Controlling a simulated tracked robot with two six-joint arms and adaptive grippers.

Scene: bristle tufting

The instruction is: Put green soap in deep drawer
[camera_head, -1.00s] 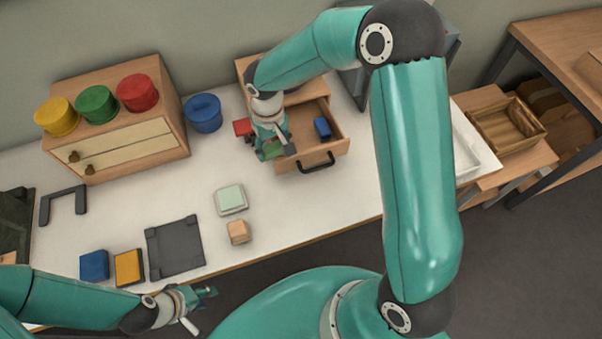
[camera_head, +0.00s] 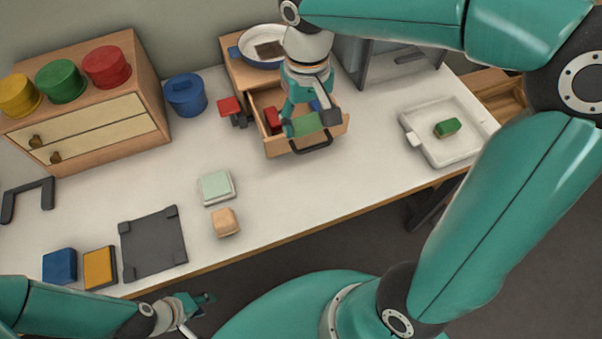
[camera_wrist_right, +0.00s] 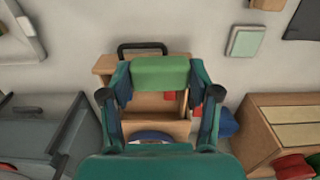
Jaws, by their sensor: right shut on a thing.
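My right gripper (camera_head: 308,124) is shut on a green soap block (camera_head: 307,123) and holds it over the front part of the open wooden drawer (camera_head: 335,130). In the right wrist view the green soap (camera_wrist_right: 160,73) sits between the fingertips, with the drawer (camera_wrist_right: 155,103) behind it. Inside the drawer are a red block (camera_head: 272,119) and a blue block (camera_head: 315,105), partly hidden by the gripper. My left gripper (camera_head: 205,298) is at the lower left, off the table's front edge, and looks empty; its opening is too small to tell.
Another green block (camera_head: 447,127) lies in a white tray (camera_head: 428,150) on the right. A blue pan (camera_head: 240,55) stands on the drawer unit. A red-topped dark piece (camera_head: 229,105) is left of the drawer. A pale green pad (camera_head: 217,186) and a tan block (camera_head: 225,222) lie in front.

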